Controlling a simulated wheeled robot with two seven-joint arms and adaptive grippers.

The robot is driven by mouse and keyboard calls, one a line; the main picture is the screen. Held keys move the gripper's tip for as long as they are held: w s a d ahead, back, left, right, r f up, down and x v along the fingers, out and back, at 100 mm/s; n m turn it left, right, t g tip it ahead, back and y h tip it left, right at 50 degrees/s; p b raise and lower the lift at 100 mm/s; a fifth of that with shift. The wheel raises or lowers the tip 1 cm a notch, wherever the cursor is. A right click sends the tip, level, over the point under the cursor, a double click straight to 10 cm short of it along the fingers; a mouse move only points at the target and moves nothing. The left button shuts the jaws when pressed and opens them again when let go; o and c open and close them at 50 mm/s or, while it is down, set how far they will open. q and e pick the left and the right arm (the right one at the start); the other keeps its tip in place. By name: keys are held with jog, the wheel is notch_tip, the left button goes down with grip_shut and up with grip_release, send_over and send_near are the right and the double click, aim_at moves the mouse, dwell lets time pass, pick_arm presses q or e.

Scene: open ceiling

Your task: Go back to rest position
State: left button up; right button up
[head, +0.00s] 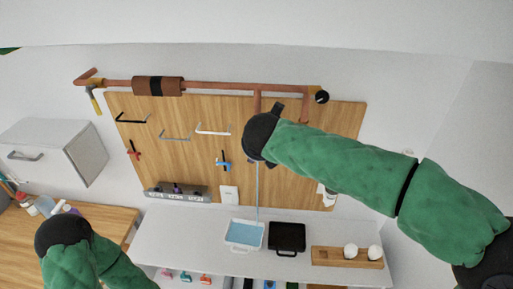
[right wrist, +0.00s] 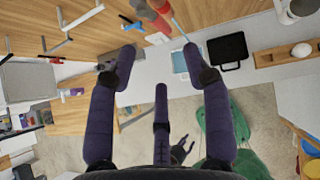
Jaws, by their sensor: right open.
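My right arm, in a green sleeve, reaches in from the right in the head view, and its dark wrist is in front of the wooden pegboard (head: 190,170). The right gripper (right wrist: 157,58) shows in the right wrist view with its purple fingers spread wide and nothing between them. My left arm (head: 70,268) is low at the left in the head view, over the wooden counter's side. Its fingers are hidden there. A small dark purple shape low in the right wrist view may be the left gripper, but its jaws are unclear.
A copper pipe (head: 220,88) runs along the pegboard's top, close to my right wrist. Below, a white shelf holds a blue-filled tray (head: 243,246), a black case (head: 287,250) and a wooden holder (head: 330,257) with white round things. A wall cabinet (head: 75,150) is at left.

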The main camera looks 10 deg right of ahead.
dwell(0.4)
jog(key=s+a+f+m+g+y, duration=0.25)
jog(key=f+m, duration=0.45)
jog(key=f, duration=1)
jog(key=s+a+f+m+g+y, duration=0.1)
jog(key=s+f+m+g, duration=0.45)
jog(key=f, duration=1.05)
jog(key=s+d+f+m+g+y, duration=0.1)
jog(key=s+d+f+m+y, duration=0.1)
jog(key=s+f+m, duration=1.95)
jog(key=w+f+m+b, duration=0.1)
jog(key=w+f+b, duration=0.1)
jog(key=f+b, duration=1.2)
jog(key=w+a+f+m+b, duration=0.1)
jog(key=w+f+m+b, duration=0.1)
jog(key=f+b, duration=1.1)
jog(key=shift+w+a+f+b, duration=0.15)
jog(key=shift+f+b, duration=0.2)
jog(key=shift+b, duration=0.5)
